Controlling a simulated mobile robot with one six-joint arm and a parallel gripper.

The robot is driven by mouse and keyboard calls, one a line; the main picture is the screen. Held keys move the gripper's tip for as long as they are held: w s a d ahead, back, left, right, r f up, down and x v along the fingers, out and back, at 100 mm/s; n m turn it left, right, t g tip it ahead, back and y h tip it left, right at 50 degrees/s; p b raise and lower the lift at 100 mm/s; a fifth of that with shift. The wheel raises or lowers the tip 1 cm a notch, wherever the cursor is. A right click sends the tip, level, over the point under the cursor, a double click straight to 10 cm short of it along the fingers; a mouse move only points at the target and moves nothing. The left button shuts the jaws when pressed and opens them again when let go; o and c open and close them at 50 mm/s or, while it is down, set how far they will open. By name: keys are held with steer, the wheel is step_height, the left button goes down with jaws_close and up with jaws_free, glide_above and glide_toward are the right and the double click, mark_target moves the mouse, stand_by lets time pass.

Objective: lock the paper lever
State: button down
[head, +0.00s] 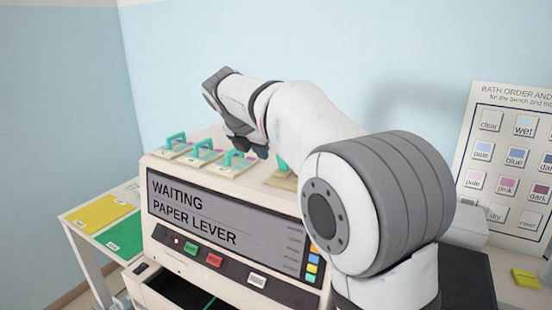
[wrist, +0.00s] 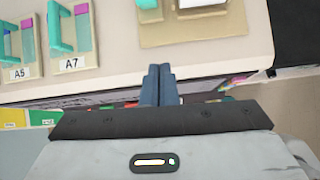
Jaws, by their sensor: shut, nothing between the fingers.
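A pale machine (head: 160,170) has a grey display (head: 225,218) reading "WAITING PAPER LEVER". On its top, a teal piece on a tan base (head: 281,181) is partly hidden behind my arm; it may be the paper lever, but I cannot tell its position. In the wrist view, the tan base (wrist: 195,32) is at the top, with the teal piece (wrist: 147,4) cut off by the edge. My gripper (head: 258,152) is above the machine top. In the wrist view, its fingers (wrist: 158,72) are shut and empty, below and apart from the tan base.
Several teal-handled holders (head: 205,155) stand left on the machine top; tags A5 (wrist: 18,73) and A7 (wrist: 71,65) show. Buttons (head: 214,259) line the front above an open dark drawer (head: 180,293). A side table carries yellow (head: 100,213) and green cards (head: 122,235). A chart (head: 510,165) stands right.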

steer(key=shift+w+a+r+n, duration=0.1)
steer(key=shift+w+a+n, duration=0.2)
steer(key=shift+w+a, duration=0.05)
steer(key=p+x, duration=0.1)
steer(key=x, duration=0.9)
steer(key=shift+w+d+p, duration=0.1)
steer(key=shift+w+p, duration=0.05)
steer(key=shift+p, duration=0.25)
steer(key=shift+w+d+r+p, duration=0.35)
steer(key=shift+w, duration=0.15)
steer(key=shift+w+d+r+p, duration=0.3)
steer(key=shift+w+r+p, duration=0.05)
steer(key=shift+w, duration=0.15)
steer(key=shift+w+d+r, duration=0.1)
steer(key=shift+w+d, duration=0.2)
steer(key=shift+w, duration=0.2)
steer(key=shift+d+r+p, duration=0.15)
steer(key=shift+d+p, duration=0.05)
steer(key=shift+p, duration=0.25)
